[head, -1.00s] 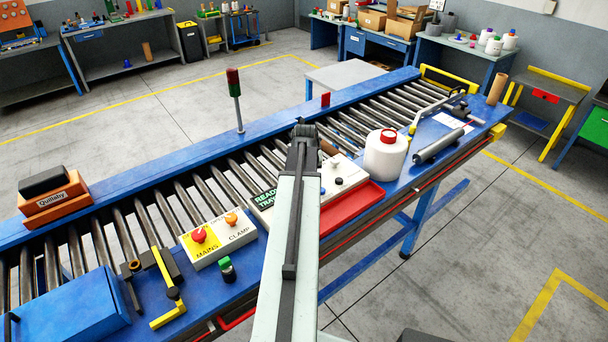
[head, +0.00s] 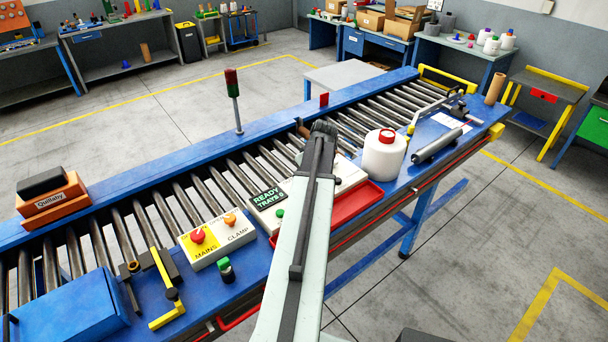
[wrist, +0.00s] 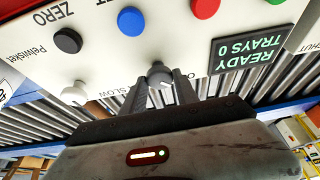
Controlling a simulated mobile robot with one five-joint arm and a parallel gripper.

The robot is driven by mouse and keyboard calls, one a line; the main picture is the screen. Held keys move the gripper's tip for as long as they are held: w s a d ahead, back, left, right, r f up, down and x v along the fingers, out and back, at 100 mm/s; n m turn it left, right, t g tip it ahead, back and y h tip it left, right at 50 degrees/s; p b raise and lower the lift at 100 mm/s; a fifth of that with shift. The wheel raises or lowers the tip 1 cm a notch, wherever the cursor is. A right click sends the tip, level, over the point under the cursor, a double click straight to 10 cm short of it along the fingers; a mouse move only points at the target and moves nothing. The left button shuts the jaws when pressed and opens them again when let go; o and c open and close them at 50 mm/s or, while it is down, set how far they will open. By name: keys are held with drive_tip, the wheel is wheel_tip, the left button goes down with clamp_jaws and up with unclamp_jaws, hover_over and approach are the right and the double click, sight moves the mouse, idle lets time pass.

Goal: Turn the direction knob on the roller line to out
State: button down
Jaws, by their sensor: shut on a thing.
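The white control panel (head: 350,176) stands at the roller line's near side, partly hidden by my arm in the head view. In the wrist view the panel (wrist: 100,62) fills the top, its lettering upside down or slanted. My gripper (wrist: 160,92) has its two fingers on either side of a grey knob (wrist: 160,75) and is shut on it. The word SLOW is beside this knob; another label is partly cut off. A white knob (wrist: 73,94) sits apart to the left. Which way the held knob points is unclear.
The panel carries a black button (wrist: 68,40), a blue button (wrist: 131,20), a red button (wrist: 205,8) and a READY TRAYS display (wrist: 246,48). A white bottle (head: 384,156) stands close right. The mains and clamp box (head: 217,241) is to the left.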

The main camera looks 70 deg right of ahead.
drive_tip(key=shift+w, duration=0.15)
drive_tip(key=c, duration=0.9)
unclamp_jaws()
drive_tip(key=shift+c, duration=0.2)
drive_tip(key=shift+r, duration=0.1)
drive_tip(key=p+v, duration=0.7)
drive_tip(key=shift+r, duration=0.3)
drive_tip(key=shift+s, duration=0.2)
